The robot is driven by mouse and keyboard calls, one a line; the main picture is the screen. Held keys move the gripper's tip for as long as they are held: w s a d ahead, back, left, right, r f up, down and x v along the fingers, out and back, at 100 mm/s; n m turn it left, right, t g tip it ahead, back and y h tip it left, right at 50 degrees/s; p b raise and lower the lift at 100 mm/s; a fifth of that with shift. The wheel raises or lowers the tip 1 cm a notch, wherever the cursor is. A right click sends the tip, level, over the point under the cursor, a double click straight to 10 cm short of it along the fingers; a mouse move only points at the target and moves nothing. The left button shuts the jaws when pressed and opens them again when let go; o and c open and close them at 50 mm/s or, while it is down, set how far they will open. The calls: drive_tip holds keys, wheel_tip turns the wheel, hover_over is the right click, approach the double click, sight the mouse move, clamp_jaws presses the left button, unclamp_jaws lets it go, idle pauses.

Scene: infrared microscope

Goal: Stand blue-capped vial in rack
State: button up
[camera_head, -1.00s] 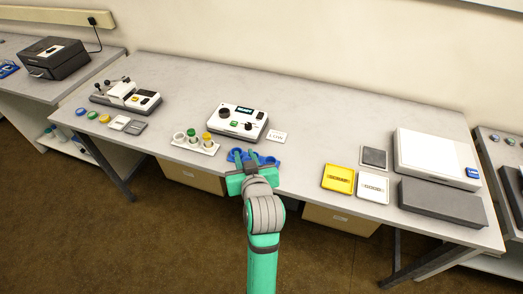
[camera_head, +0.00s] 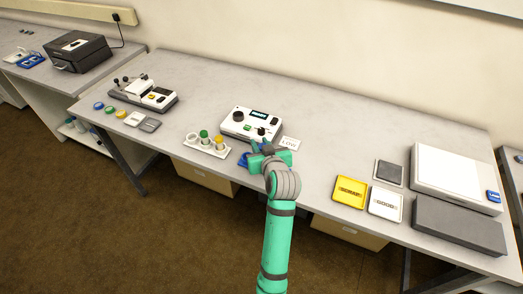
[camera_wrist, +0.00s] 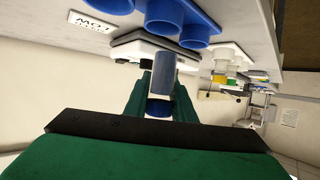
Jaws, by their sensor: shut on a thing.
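The blue-capped vial (camera_wrist: 162,78) is between my gripper's fingers in the wrist view, where the picture is upside down. Its blue cap (camera_wrist: 158,108) points away from the table, so the vial looks roughly upright. My gripper (camera_head: 261,151) is shut on it, in front of the instrument in the head view. The blue rack (camera_head: 243,159) is partly hidden behind the gripper in the head view. Its round blue holders (camera_wrist: 163,14) show near the top of the wrist view, apart from the vial. The vial cannot be made out in the head view.
A white rack (camera_head: 217,153) with green- and yellow-topped vials stands left of the blue rack. A white instrument (camera_head: 236,122) is behind, with a LOW card (camera_head: 289,143) to its right. Yellow (camera_head: 350,191) and white (camera_head: 385,204) trays lie further right. Bare table lies between.

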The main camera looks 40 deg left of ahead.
drive_tip(key=shift+w+a+f, duration=0.25)
drive_tip(key=shift+w+f, duration=0.3)
drive_tip(key=shift+f, duration=1.8)
drive_tip(key=shift+f, duration=0.15)
drive_tip(key=o, duration=1.1)
drive_tip(key=shift+c, duration=0.2)
drive_tip(key=shift+r, duration=0.2)
drive_tip(key=v, duration=1.2)
